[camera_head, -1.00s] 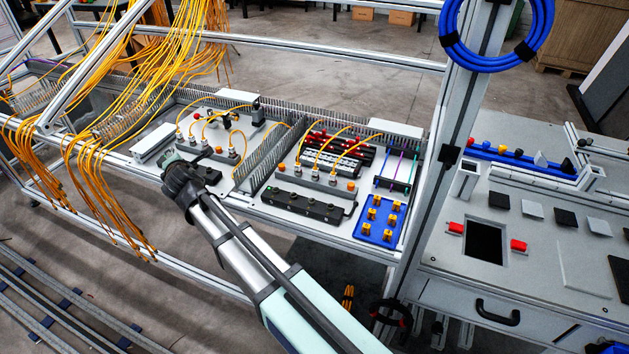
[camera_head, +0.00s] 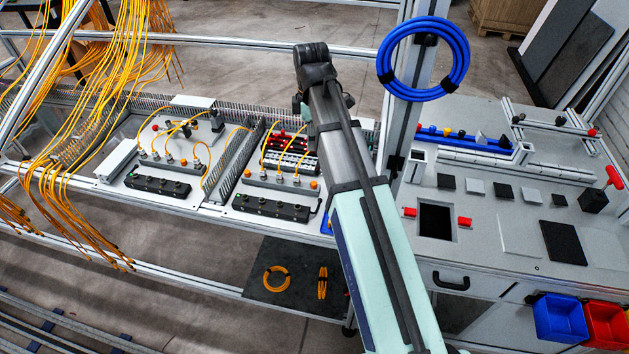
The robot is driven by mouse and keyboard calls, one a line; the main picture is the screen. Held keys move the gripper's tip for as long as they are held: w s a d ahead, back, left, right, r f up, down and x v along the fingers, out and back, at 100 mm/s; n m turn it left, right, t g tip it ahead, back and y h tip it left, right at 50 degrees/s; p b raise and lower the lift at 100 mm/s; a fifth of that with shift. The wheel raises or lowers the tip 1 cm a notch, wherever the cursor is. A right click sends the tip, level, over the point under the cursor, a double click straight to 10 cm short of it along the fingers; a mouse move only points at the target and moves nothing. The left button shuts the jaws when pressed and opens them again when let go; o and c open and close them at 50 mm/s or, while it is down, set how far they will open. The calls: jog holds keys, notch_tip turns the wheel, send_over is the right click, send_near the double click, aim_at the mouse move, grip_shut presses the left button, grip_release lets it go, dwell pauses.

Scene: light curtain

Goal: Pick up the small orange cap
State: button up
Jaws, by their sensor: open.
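Small orange caps show on the light panels of the work frame. One orange cap (camera_head: 314,184) sits at the right end of the right-hand connector row. I cannot tell which one the task means. My arm rises from the bottom right to a black joint high above the panels, to the right of both caps. The gripper's fingers cannot be made out; the gripper seems hidden behind the arm. No cap is seen touching the arm.
Yellow cables (camera_head: 107,100) hang at the left. A blue cable coil (camera_head: 386,62) hangs on the upright post. Black connector blocks (camera_head: 270,207) lie in front of the rows. A grey side table (camera_head: 475,228) stands right. My arm covers part of the right panel.

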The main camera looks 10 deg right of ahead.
jog(key=p, duration=0.3)
send_over(314, 183)
jog(key=f, duration=1.2)
jog(key=shift+w+a, duration=0.15)
jog(key=shift+a, duration=0.05)
jog(key=shift+d+f+p, duration=0.15)
jog(key=shift+f+p, duration=1.05)
jog(key=shift+f, duration=1.4)
jog(key=c, duration=0.8)
